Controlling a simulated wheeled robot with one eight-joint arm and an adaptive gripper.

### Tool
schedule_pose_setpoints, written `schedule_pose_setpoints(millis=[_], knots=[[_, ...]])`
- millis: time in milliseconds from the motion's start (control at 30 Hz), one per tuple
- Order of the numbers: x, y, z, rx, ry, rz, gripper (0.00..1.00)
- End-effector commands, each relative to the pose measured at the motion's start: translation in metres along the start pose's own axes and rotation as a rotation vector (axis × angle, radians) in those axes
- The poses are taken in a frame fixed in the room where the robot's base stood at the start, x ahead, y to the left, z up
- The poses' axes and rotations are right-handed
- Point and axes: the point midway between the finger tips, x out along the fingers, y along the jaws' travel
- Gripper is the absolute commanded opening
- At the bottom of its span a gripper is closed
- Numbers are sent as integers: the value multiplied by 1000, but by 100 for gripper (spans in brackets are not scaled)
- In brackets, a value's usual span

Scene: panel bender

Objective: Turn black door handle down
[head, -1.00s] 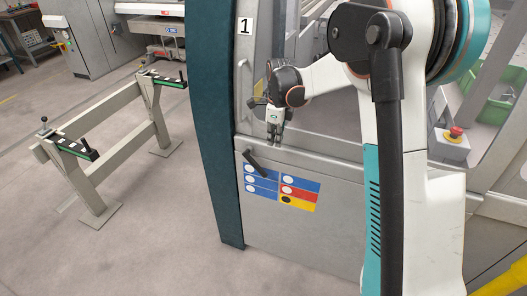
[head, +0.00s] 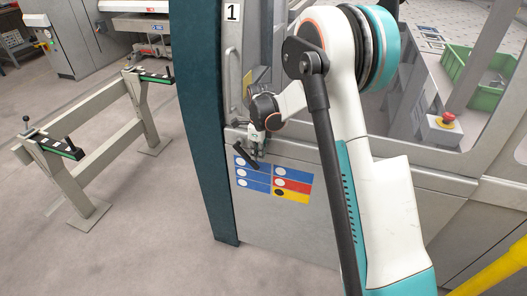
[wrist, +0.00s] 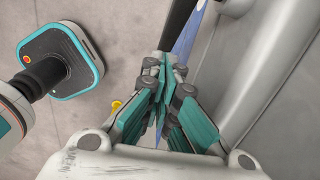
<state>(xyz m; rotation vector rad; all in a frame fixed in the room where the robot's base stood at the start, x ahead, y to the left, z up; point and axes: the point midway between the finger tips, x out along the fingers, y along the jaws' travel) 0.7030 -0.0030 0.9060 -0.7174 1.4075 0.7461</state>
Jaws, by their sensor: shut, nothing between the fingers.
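The black door handle (head: 244,157) is a short bar on the grey door panel, slanting down to the right, just above the coloured label grid. My gripper (head: 259,153) points downward beside the handle's right part, close to it. Its fingers look closed with nothing between them. In the wrist view my gripper (wrist: 164,66) has its teal and grey fingers together. The black handle (wrist: 179,24) shows just beyond the fingertips. I cannot tell whether they touch.
Blue, red and yellow labels (head: 273,181) sit below the handle. A dark teal machine column (head: 203,120) stands to the left. A grey stand (head: 105,136) is farther left, with open floor between. A red emergency button (head: 448,117) is at right.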

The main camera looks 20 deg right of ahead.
Motion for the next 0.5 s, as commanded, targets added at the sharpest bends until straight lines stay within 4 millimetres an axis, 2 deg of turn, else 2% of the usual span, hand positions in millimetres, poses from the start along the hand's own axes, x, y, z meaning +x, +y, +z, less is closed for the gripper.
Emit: schedule_pose_setpoints(millis=[100, 500], knots=[[5, 0, 5, 0, 0, 0, 0], [6, 0, 6, 1, -4, 0, 0]])
